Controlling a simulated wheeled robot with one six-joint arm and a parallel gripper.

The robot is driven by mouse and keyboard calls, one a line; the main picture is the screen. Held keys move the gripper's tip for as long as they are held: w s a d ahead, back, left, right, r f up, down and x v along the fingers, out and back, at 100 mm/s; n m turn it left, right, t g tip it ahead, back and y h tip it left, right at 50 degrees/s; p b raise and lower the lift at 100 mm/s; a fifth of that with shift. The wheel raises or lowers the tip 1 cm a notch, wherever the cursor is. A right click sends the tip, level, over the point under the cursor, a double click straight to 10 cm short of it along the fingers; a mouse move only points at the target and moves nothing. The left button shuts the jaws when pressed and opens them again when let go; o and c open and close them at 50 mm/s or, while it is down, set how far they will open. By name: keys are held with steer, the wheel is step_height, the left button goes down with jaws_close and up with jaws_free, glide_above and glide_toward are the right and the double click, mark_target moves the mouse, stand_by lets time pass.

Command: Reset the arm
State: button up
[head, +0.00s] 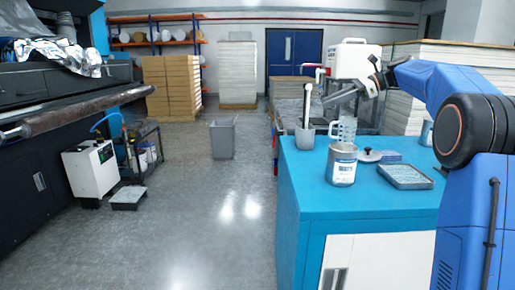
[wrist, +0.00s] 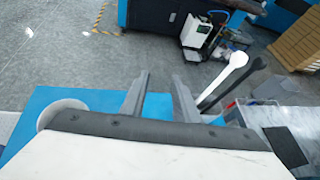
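My arm reaches in from the right in the head view. My gripper (head: 334,97) is held above the far part of the blue-topped bench (head: 300,180), in front of a white canister (head: 355,60). In the wrist view my gripper (wrist: 160,90) has its two grey fingers apart, with nothing between them. Below it in the head view stand a grey cup (head: 305,138) holding upright tools, a clear measuring jug (head: 343,131) and a labelled metal can (head: 341,165). In the wrist view, a white tool (wrist: 236,62) with a rounded end shows right of the fingers.
A shallow grey tray (head: 405,177) and a small lid (head: 369,155) lie on the bench. A grey bin (head: 222,140) stands on the open floor. A dark machine with a long roller (head: 75,108) is at left. Stacked boxes (head: 172,88) stand behind.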

steer(key=s+a+f+n+h, duration=0.25)
steer(key=s+f+n, duration=0.2)
steer(key=s, duration=0.85)
steer(key=s+a+f+n+h, duration=0.2)
steer(key=s+f+n+h, duration=0.3)
steer(key=s, duration=0.8)
steer(key=s+d+f+n+t+h, duration=0.1)
steer(key=s+d+f+n+h, duration=0.1)
steer(key=s+f, duration=0.9)
steer(key=s+d+f+n+t+h, duration=0.1)
steer(key=s+d+f+n+h, duration=0.2)
steer(key=s+f, duration=0.8)
steer(key=s+d+n, duration=0.2)
steer(key=s+n, duration=0.2)
steer(key=shift+f, duration=0.4)
steer(key=shift+n, duration=0.25)
